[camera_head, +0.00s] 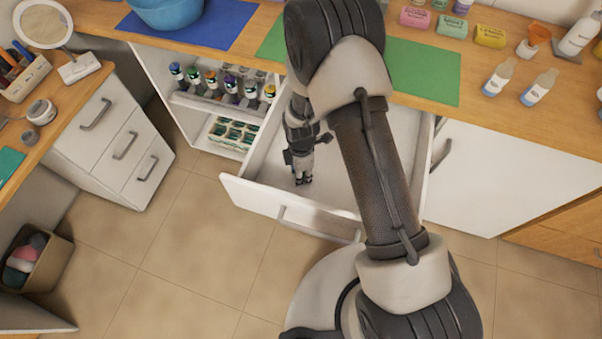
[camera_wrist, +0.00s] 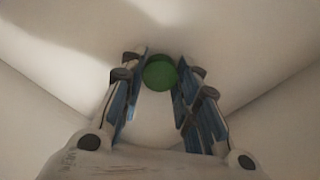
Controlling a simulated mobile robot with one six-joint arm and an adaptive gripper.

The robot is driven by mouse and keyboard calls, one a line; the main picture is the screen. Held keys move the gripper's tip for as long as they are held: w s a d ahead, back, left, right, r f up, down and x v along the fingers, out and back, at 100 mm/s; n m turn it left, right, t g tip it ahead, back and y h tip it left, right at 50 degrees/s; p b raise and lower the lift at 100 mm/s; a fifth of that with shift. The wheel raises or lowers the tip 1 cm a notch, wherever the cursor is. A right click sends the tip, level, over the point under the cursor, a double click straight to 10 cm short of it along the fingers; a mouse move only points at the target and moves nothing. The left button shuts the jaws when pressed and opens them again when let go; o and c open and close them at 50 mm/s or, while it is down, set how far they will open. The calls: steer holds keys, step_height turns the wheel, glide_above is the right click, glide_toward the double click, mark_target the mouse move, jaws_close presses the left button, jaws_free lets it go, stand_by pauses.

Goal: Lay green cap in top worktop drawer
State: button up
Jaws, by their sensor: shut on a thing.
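The green cap (camera_wrist: 160,72) shows as a small round disc between the fingertips of my gripper (camera_wrist: 158,82) in the wrist view. My gripper is shut on it. In the head view my gripper (camera_head: 303,178) points down inside the open top worktop drawer (camera_head: 335,195), near its left front part. The cap cannot be made out there. The white drawer floor is close behind the cap in the wrist view; I cannot tell whether the cap touches it. My arm hides part of the drawer.
The drawer front panel (camera_head: 260,202) and side walls surround my gripper. The rest of the visible drawer floor is bare. Left of it, an open shelf (camera_head: 205,104) holds several small bottles. Above is the worktop (camera_head: 545,120) with a green mat (camera_head: 425,73), soaps and bottles.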

steer(key=shift+r, duration=0.1)
steer(key=shift+o, duration=1.2)
steer(key=shift+f, duration=0.2)
steer(key=o, duration=0.5)
steer(key=shift+c, duration=0.2)
step_height(320, 180, up, 13)
steer(key=p, duration=0.4)
steer(key=shift+f, duration=0.2)
